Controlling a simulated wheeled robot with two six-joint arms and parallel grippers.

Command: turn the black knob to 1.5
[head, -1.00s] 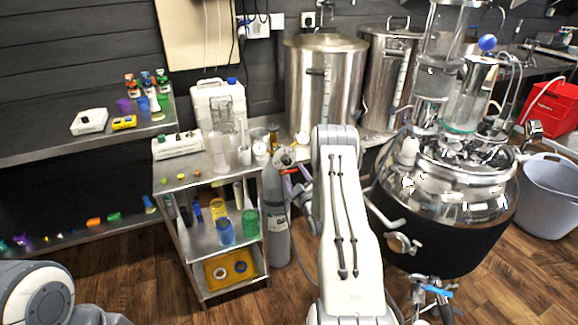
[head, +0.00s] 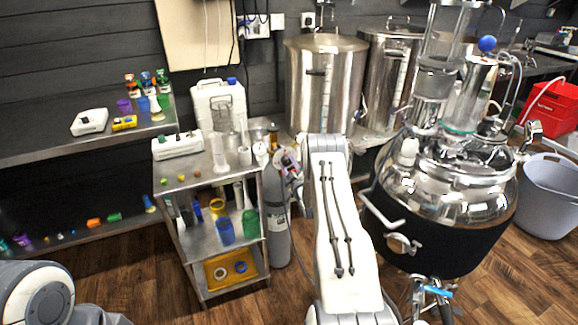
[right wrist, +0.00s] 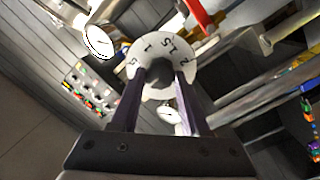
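The black knob (right wrist: 160,75) sits at the centre of a white dial (right wrist: 163,52) in the right wrist view. The dial's figures read .5, 1, 1.5 and 2 around its upper side. My right gripper (right wrist: 161,78) has one finger on each side of the knob, and the knob fills the gap between the fingertips. The knob's pointer is hidden or too dark to read. In the head view my right arm reaches toward the regulator (head: 284,160) on top of the grey gas cylinder (head: 278,225); the arm partly covers it. My left gripper is out of view.
Two round gauges, one (right wrist: 98,41) at upper left and one (right wrist: 169,113) beyond the fingers, are near the dial. A steel shelf cart (head: 208,182) stands left of the cylinder. A shiny kettle with a black jacket (head: 440,230) stands to the right.

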